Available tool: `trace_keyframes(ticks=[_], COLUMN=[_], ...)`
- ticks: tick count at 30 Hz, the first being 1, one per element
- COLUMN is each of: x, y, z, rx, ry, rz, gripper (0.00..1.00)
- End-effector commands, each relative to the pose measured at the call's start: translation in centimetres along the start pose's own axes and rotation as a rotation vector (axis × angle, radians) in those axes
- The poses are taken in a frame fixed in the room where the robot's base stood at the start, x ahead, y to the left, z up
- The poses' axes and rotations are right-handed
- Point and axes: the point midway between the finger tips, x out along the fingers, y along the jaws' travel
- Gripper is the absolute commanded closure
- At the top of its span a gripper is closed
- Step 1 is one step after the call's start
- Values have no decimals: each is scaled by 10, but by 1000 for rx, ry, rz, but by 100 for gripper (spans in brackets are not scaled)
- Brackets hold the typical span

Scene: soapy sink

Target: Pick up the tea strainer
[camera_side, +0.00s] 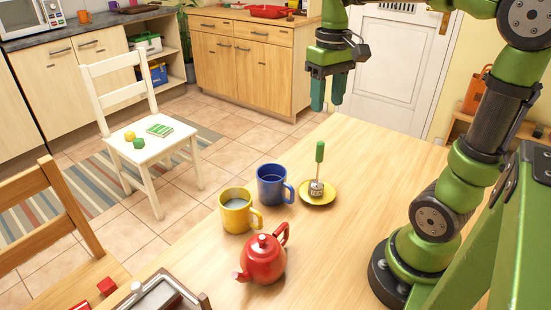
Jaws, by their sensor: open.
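The tea strainer (319,155) has an upright green handle and a small metallic lower part. It stands on a small yellow saucer (329,197) on the wooden table. My gripper (328,104) points down with its two teal fingers apart and nothing between them. It is in the air above the strainer, and its fingertips are clear of the handle's top.
A blue mug (271,186) stands just left of the saucer. A tray (152,294) is at the near left edge. The table right of the saucer is clear.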

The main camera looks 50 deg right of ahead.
Motion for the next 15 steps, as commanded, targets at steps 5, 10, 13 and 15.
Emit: trace_keyframes(ticks=[5, 10, 13, 15], x=[42, 74, 85, 89], y=[0, 0, 0, 0], z=[1, 0, 0, 0], rx=[2, 1, 2, 2], ry=[-6, -4, -2, 0], rz=[0, 0, -2, -1], gripper=[51, 51, 51, 51])
